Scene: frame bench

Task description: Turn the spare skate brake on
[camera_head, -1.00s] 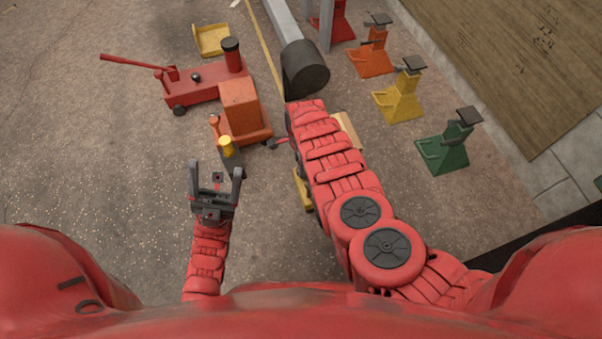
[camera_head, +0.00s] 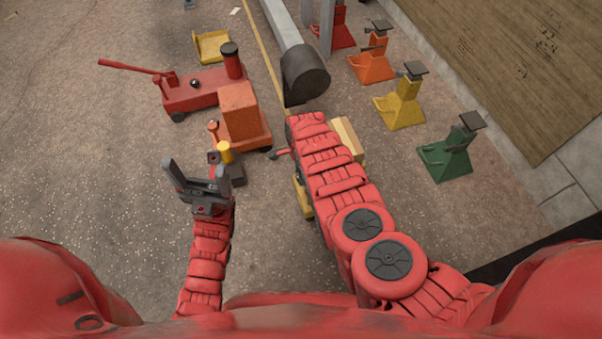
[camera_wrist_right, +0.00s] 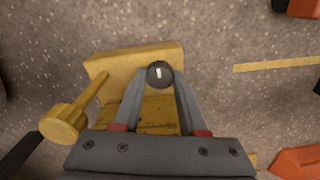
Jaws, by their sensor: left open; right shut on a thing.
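A yellow skate (camera_head: 344,133) stands on the floor, partly hidden under my right forearm in the head view. In the right wrist view its yellow body (camera_wrist_right: 120,68) lies beyond and beneath my fingers. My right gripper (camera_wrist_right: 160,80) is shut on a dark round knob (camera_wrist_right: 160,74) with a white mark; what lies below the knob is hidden. I cannot tell from these views whether the brake is on or off. My left gripper (camera_head: 195,168) is open and empty, left of a dark block with a yellow cap (camera_head: 224,152).
An orange wheeled skate (camera_head: 240,112) and a red floor jack (camera_head: 195,90) stand ahead of my left gripper. A grey beam with a dark round end (camera_head: 304,75) reaches in from above. Red, orange, yellow (camera_head: 403,103) and green (camera_head: 447,160) stands line the right side.

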